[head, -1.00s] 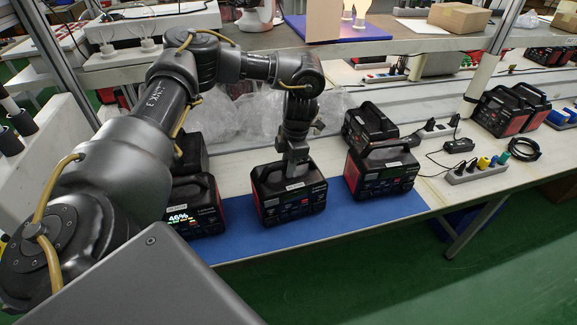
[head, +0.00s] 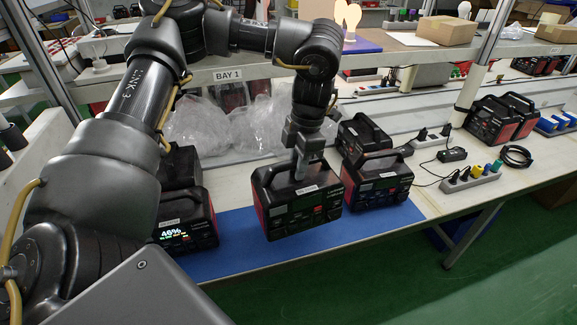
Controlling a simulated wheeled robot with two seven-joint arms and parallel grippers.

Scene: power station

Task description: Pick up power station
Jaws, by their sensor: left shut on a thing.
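My left gripper (head: 307,160) is shut on the top handle of a black and red power station (head: 300,205). It holds this power station above the blue mat (head: 262,248), slightly tilted. The gripper covers part of the handle. Another power station (head: 186,228) with a lit 46% display stands on the mat to the left, partly hidden by my arm. A third power station (head: 380,185) stands to the right, close behind the held one. My right gripper is not in view.
Another power station (head: 360,132) stands behind on the white bench. Power strips (head: 470,180), a black adapter (head: 452,155) and a coiled cable (head: 517,156) lie to the right. Clear plastic bags (head: 240,125) lie behind. The mat's front strip is clear.

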